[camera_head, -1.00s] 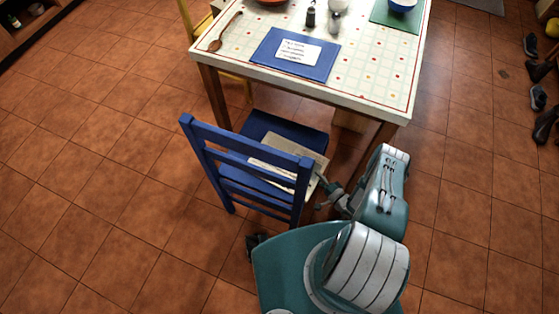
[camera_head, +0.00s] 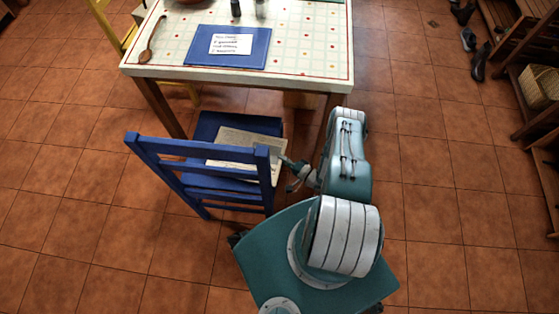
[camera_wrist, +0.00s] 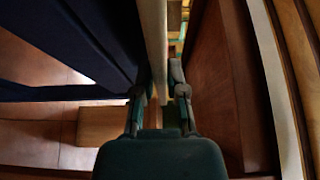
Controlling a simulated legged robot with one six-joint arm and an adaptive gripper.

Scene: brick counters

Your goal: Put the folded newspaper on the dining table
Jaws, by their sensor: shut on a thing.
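The folded newspaper (camera_head: 240,148) is a pale printed sheet at the blue chair (camera_head: 195,151), over its seat and partly hidden by the chair's backrest. I cannot tell whether it touches the seat. My gripper (camera_head: 285,163) is at the newspaper's right edge and is shut on it. In the wrist view the newspaper (camera_wrist: 154,45) shows as a thin pale edge between the fingers of my gripper (camera_wrist: 160,82). The dining table (camera_head: 310,78) has a pale checked top with a red border and stands just beyond the chair.
On the table lie a blue mat (camera_head: 228,47) with a white card and a wooden spoon (camera_head: 151,40); dark shakers (camera_head: 236,8) stand behind. A yellow chair (camera_head: 112,28) is at the far left. Shelves (camera_head: 535,85) and shoes line the right. The tiled floor between is clear.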

